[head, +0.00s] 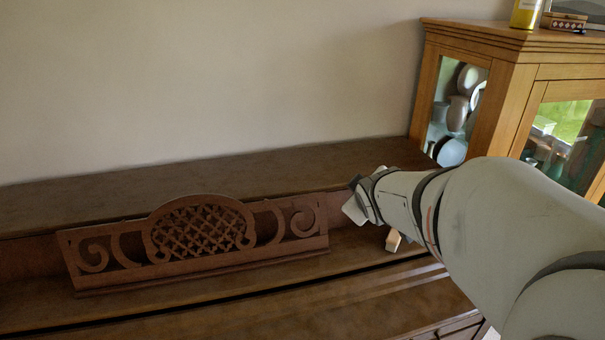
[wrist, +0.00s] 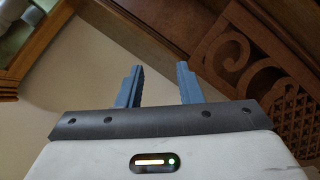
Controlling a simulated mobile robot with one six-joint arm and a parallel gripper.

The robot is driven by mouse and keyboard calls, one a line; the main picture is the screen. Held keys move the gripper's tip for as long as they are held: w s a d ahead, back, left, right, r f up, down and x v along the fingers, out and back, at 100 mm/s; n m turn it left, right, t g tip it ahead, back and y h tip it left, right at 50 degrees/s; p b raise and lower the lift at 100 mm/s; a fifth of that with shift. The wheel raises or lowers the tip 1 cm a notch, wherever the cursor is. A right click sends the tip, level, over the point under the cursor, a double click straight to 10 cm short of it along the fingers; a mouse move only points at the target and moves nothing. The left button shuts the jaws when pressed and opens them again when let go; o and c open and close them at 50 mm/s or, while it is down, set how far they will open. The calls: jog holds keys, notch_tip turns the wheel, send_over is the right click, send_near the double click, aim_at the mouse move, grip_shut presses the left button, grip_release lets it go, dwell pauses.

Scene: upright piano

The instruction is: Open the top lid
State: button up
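The piano's top lid (head: 300,170) is the long, flat brown board along the wall in the head view, and it lies down level. My gripper is at the right end of the piano in the head view, largely hidden by my own arm. In the wrist view my gripper (wrist: 159,84) has two blue-grey fingers standing apart with nothing between them. Dark wood edges lie beyond the fingers. I cannot tell whether either finger touches the lid.
A carved music stand (head: 200,235) leans at the piano's front, below the lid; it also shows in the wrist view (wrist: 262,82). A wooden glass cabinet (head: 510,85) stands at the right, close to my arm. The wall (head: 200,80) is bare.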

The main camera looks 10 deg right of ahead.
jog(key=w+d+f+n+t+y+b, duration=0.3)
jog(key=w+d+f+n+t+b, duration=0.45)
jog(key=w+f+n+b, duration=0.45)
jog(key=shift+y, duration=0.3)
jog(key=w, duration=0.3)
jog(key=w+r, duration=0.1)
jog(key=w, duration=0.1)
jog(key=shift+w+b, duration=0.3)
jog(key=shift+c, duration=0.3)
jog(key=shift+d, duration=0.1)
jog(key=c, duration=0.6)
jog(key=shift+r, duration=0.15)
grip_shut()
jog(key=shift+d+r, duration=0.1)
